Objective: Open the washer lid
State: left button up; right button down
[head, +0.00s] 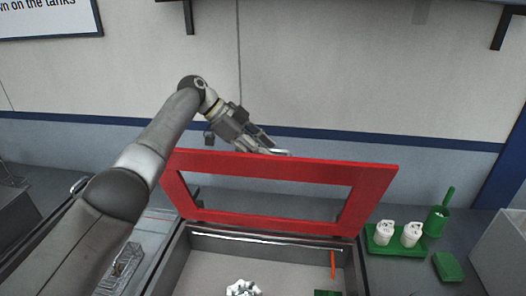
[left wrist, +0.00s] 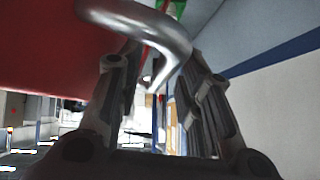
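The washer lid (head: 285,222) is a red frame with a large window, standing raised and steeply tilted at the back of the open washer (head: 184,262). A curved metal handle (head: 275,152) shows at its top edge. My left gripper (head: 268,143) is at that edge, beside the handle. In the left wrist view the fingers (left wrist: 165,75) stand apart, with the hooked handle (left wrist: 165,32) crossing in front of and between them; I cannot tell whether they touch it. The red lid (left wrist: 45,45) fills the upper left there. My right gripper is not in view.
Inside the washer lie a pale metal housing (head: 242,288) and a red rod (head: 333,264). A green tray (head: 381,249) with two white containers, a green brush holder (head: 437,219) and a green block (head: 447,266) stand on the right. The wall is close behind the lid.

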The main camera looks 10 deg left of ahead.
pick_arm(q)
jog(key=v, duration=1.1)
jog(key=shift+a+f, duration=0.1)
